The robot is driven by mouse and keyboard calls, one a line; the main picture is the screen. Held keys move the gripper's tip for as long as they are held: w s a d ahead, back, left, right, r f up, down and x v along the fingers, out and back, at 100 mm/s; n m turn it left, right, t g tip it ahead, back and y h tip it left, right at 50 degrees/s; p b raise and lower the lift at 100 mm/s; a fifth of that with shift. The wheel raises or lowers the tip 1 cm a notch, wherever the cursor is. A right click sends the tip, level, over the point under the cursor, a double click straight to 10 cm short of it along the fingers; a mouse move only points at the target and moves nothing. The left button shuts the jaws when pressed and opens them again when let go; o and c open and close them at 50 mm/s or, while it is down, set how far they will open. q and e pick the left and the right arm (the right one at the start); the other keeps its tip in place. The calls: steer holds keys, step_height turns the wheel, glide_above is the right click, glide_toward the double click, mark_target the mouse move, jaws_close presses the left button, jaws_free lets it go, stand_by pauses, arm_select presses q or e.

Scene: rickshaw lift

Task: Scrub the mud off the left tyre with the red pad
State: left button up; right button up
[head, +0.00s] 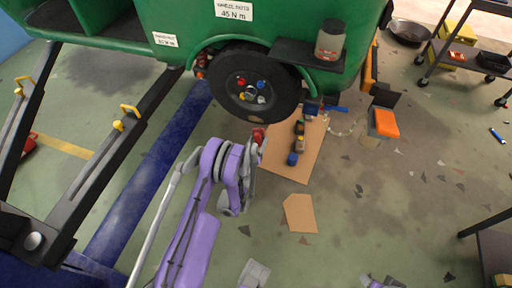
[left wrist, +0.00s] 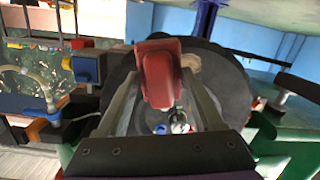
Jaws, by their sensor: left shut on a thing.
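The left tyre (head: 233,82) is black, with coloured nuts at its hub, under the green rickshaw body. A brown mud patch (head: 256,119) shows low on the tyre; a tan patch also shows beside the pad in the left wrist view (left wrist: 190,62). My left gripper (head: 256,143) is shut on the red pad (left wrist: 160,75), which sits between its fingers in front of the tyre. The pad (head: 259,136) is just below the tyre in the head view. I cannot tell whether it touches the tyre. My right gripper does not show clearly.
A cardboard sheet (head: 292,168) with several small parts lies below the tyre. A dark shelf (head: 302,54) with a jar (head: 330,40) juts from the body. Blue beam (head: 150,180) and dark ramps (head: 100,150) lie left.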

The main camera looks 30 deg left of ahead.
arm_select(q)
steer(key=shift+s+a+f+t+b, duration=0.15)
steer(key=shift+a+t+b, duration=0.15)
steer(key=shift+a+t, duration=0.05)
steer(key=shift+s+a+f+t+b, duration=0.1)
steer(key=shift+a+f+t+b, duration=0.05)
steer(key=shift+a+t+b, duration=0.15)
steer(key=shift+w+r, duration=0.1)
steer(key=shift+r, duration=0.05)
steer(key=shift+w+a+r+t+p, duration=0.1)
steer(key=shift+w+t+p, duration=0.1)
steer(key=shift+w, duration=0.1)
steer(key=shift+w+a+r+t+p, duration=0.1)
steer(key=shift+w+p, duration=0.05)
steer(key=shift+w, duration=0.15)
steer(key=shift+p+x, duration=0.35)
steer(key=shift+x, duration=1.85)
steer(key=shift+f, duration=0.2)
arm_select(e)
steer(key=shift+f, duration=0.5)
arm_select(q)
steer(key=shift+b+x, duration=0.3)
steer(key=shift+x, duration=0.7)
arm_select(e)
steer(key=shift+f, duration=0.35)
